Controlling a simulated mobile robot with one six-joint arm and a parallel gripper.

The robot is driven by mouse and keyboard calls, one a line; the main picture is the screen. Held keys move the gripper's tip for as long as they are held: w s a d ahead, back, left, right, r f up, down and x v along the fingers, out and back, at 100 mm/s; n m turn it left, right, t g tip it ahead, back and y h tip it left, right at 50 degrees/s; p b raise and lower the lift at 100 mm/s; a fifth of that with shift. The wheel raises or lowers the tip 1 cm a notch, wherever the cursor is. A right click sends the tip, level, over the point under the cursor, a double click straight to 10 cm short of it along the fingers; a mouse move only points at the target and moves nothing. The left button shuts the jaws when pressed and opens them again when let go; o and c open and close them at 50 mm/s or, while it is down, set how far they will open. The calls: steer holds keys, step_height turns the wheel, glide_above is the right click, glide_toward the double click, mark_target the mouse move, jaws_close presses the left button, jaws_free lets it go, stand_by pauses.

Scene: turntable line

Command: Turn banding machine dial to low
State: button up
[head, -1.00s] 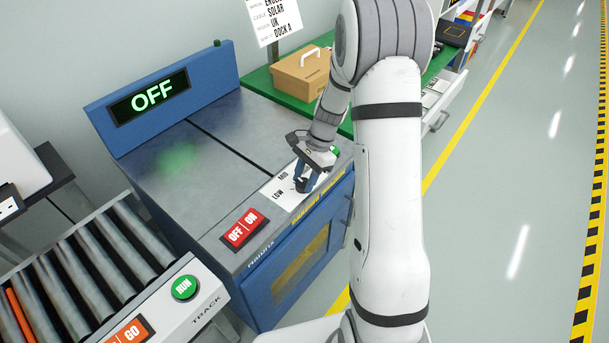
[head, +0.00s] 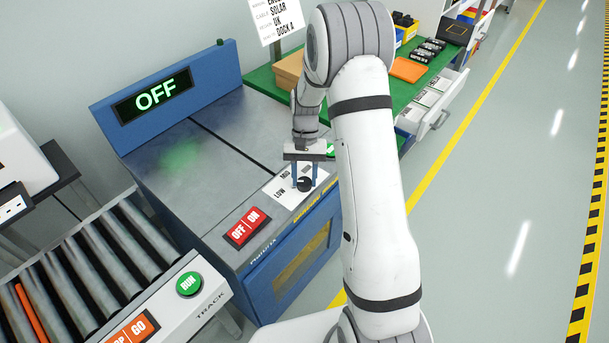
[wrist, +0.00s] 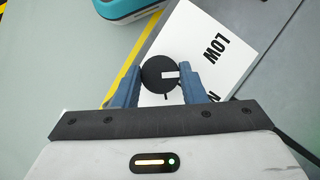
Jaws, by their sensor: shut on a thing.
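The banding machine (head: 190,180) is a blue cabinet with a grey metal top, and its display (head: 153,96) reads OFF. A black round dial (head: 305,184) stands on a white label plate (head: 284,196) marked LOW and MID near the front right. In the wrist view the dial (wrist: 158,75) has a white pointer mark at its right side, and the word LOW lies to the upper right. My gripper (head: 304,178) points down over the dial. Its blue fingers are shut on the dial, one on each side, also in the wrist view (wrist: 160,82).
A red OFF/ON switch (head: 247,228) sits left of the label plate. A roller track (head: 80,270) with a green RUN button (head: 189,284) is at the lower left. A green bench (head: 262,82) with boxes stands behind. The floor at right is clear.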

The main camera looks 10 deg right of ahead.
steer(key=shift+n+h, duration=0.3)
steer(key=shift+n, duration=0.4)
steer(key=o, duration=1)
steer(key=shift+v, duration=3.9)
steer(key=shift+a+r, duration=0.1)
